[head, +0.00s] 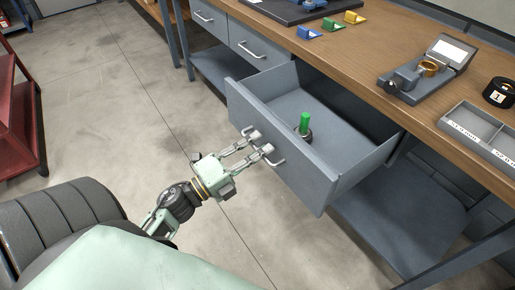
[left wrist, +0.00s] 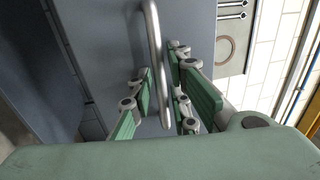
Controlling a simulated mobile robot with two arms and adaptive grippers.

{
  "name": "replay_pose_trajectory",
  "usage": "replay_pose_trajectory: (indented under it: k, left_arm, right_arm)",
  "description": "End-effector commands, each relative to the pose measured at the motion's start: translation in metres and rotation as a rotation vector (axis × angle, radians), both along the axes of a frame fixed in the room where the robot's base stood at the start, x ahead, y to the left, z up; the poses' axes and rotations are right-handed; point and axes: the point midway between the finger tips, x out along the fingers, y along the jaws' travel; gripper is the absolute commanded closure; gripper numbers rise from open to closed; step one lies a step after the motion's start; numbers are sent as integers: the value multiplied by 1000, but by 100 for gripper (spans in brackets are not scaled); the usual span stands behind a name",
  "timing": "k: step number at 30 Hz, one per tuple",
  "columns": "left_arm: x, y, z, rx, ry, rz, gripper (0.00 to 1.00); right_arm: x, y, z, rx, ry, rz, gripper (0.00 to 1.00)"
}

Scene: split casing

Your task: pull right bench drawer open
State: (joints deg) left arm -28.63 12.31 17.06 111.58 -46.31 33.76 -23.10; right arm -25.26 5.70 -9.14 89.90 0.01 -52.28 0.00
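The right bench drawer (head: 297,163) is grey and pulled well out from under the bench, so its inside shows. Its bar handle (head: 279,160) is on the front and also shows in the left wrist view (left wrist: 155,40). My left gripper (head: 262,142) is at the handle, with one finger on each side of the bar. In the left wrist view its green-padded fingers (left wrist: 160,88) stand apart, with some gap between the left pad and the bar. A green cylinder (head: 304,121) stands on a dark round base inside the drawer. My right gripper is not in view.
The wooden bench top (head: 345,57) carries blue, green and yellow pieces, an open grey case (head: 440,66), a black tape roll (head: 498,92) and a labelled grey tray (head: 475,122). Shut drawers (head: 258,45) are further left. A red cart (head: 20,125) stands at left. The floor between is clear.

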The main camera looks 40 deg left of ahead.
Motion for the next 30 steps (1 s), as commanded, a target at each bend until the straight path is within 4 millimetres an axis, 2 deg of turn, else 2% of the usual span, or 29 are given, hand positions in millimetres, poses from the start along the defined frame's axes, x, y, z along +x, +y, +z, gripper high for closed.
replay_pose_trajectory:
  k: [5, 18, 24, 30]
  left_arm:
    - [-14, 5, -4, -1, 2, 2, 83]
    - [-94, 34, -20, 0, 3, 2, 83]
    - [-109, 40, -23, -1, 1, 1, 83]
    - [-111, 40, -23, 0, 0, 0, 83]
  right_arm:
    - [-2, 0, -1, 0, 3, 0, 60]
    - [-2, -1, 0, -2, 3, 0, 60]
    - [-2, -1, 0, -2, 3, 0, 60]
    - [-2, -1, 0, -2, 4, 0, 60]
